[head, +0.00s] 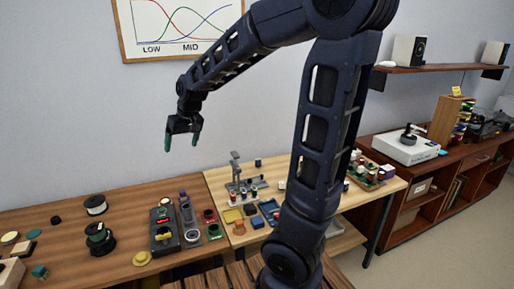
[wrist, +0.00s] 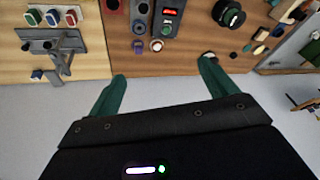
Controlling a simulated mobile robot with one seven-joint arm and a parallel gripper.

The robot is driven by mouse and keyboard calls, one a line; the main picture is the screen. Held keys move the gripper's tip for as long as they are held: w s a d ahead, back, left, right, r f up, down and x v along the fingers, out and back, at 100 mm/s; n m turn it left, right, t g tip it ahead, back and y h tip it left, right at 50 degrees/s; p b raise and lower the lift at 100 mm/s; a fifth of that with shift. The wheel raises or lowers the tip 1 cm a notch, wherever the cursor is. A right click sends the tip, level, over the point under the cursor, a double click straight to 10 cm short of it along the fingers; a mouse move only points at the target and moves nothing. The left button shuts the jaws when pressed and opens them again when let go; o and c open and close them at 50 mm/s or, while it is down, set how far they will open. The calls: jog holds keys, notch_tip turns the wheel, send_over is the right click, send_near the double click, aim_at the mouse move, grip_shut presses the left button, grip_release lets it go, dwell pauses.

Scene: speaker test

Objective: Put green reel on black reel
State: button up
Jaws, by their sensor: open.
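A black reel (head: 102,246) stands on the left wooden table. A smaller dark reel with a green tint (head: 94,229) shows right at its upper edge; I cannot tell whether it rests on the black reel or stands behind it. In the wrist view a dark round reel with a greenish ring (wrist: 228,13) lies at the top edge, partly cut off. My gripper (head: 182,138) is open and empty, pointing down high above the tables. Its green fingers (wrist: 163,70) are wide apart in the wrist view with nothing between them.
A pale reel (head: 95,205) stands behind the black reel. A dark device with a red display (head: 163,232) and a yellow disc (head: 142,258) are to the right. The lighter table (head: 225,185) holds a metal stand and small parts. The air around my gripper is clear.

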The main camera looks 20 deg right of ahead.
jog(key=s+d+r+m+t+h, duration=0.1)
jog(key=s+d+m, duration=0.1)
jog(key=s+d, duration=0.7)
jog(key=s+d+r+m+h, duration=0.1)
jog(key=s+d+r+m, duration=0.1)
jog(key=s+d, duration=0.8)
jog(key=shift+s+d+t+h, duration=0.2)
jog(key=shift+d+t+h, duration=0.2)
jog(key=shift+d, duration=0.2)
